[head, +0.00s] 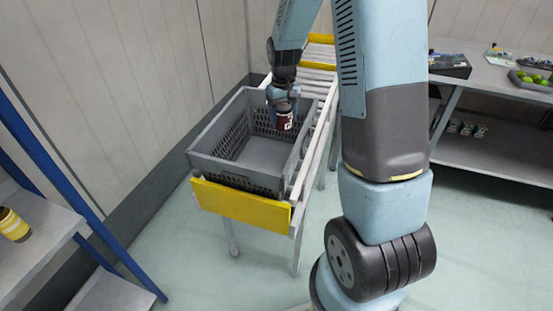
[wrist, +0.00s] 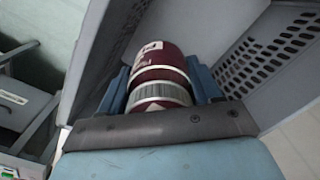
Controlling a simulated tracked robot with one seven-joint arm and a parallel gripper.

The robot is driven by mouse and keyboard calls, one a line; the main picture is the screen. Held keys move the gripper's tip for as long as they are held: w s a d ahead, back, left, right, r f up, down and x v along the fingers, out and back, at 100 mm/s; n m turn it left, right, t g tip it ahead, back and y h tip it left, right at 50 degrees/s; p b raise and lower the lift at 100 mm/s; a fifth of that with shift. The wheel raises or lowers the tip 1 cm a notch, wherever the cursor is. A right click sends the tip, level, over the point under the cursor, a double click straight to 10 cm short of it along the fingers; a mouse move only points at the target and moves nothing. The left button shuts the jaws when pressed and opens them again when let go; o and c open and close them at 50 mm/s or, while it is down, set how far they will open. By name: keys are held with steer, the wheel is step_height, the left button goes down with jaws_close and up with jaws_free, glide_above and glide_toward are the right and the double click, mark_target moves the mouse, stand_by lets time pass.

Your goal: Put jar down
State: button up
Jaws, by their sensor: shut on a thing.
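The jar (wrist: 160,67) is dark red with a pale ribbed lid and a white label. In the wrist view it sits between the two blue fingers of my gripper (wrist: 160,85), which is shut on it. In the head view my gripper (head: 283,103) holds the jar (head: 284,121) inside the upper part of the grey crate (head: 222,171), near its far right corner. The crate's floor shows bare in front of the jar. I cannot tell whether the jar's bottom touches the crate.
The crate stands on a roller conveyor (head: 318,75) with a yellow end plate (head: 240,205). Its slotted walls rise close around my gripper. A shelf (head: 35,245) with a yellow-labelled jar (head: 13,225) is at left. A grey table (head: 485,80) with a green-filled tray (head: 535,79) is at right.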

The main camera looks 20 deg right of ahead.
steer(key=f, duration=1.7)
steer(key=shift+w+a+f, duration=0.1)
steer(key=shift+w+a, duration=0.1)
steer(key=shift+a, duration=0.15)
steer(key=o, duration=1.3)
steer(key=shift+o, duration=0.2)
